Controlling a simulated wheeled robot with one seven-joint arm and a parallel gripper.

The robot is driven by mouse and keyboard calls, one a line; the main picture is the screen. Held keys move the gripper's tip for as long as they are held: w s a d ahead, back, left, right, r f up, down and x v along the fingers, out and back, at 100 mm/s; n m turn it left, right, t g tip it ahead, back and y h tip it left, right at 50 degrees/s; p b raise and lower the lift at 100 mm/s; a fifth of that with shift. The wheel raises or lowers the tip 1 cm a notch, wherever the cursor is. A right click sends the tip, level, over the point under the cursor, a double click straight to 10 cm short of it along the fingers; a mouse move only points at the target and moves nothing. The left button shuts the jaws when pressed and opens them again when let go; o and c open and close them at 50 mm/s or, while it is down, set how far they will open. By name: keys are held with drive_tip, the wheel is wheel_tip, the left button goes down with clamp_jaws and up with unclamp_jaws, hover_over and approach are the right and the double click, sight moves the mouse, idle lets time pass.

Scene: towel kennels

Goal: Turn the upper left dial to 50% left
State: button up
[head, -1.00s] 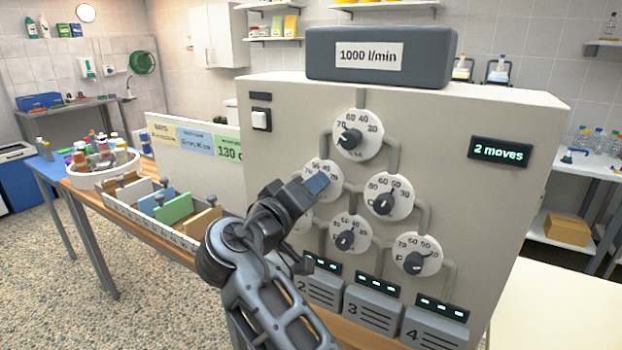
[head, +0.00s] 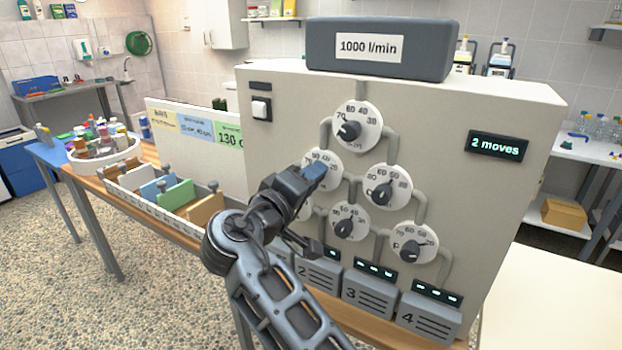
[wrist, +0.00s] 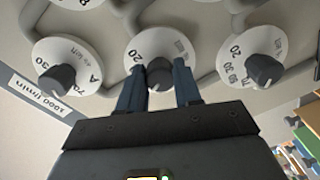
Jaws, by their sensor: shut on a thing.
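The upper left dial (head: 329,159) is a round white plate with printed numbers, on the front of a beige panel (head: 450,130). My gripper (head: 316,172) covers its lower left part and its knob in the head view. In the wrist view, my gripper (wrist: 158,84) has one finger on each side of the dark knob (wrist: 160,73) of this dial (wrist: 158,45), shut on it. The knob's pointer direction cannot be told.
The top dial (head: 370,128) is above right; other dials (head: 402,188) sit right and below, joined by grey pipes. A display (head: 497,147) reads "2 moves". A sign (head: 371,48) reads "1000 l/min". Numbered grey boxes (head: 369,297) lie below. A white divided tray (head: 150,205) stands left.

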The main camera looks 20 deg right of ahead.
drive_tip(key=o, duration=1)
drive_tip(key=shift+o, duration=0.2)
drive_tip(key=shift+a, duration=0.15)
drive_tip(key=b+v, duration=0.1)
drive_tip(key=v, duration=0.6)
drive_tip(key=shift+s+a+b, duration=0.25)
drive_tip(key=shift+b, duration=0.15)
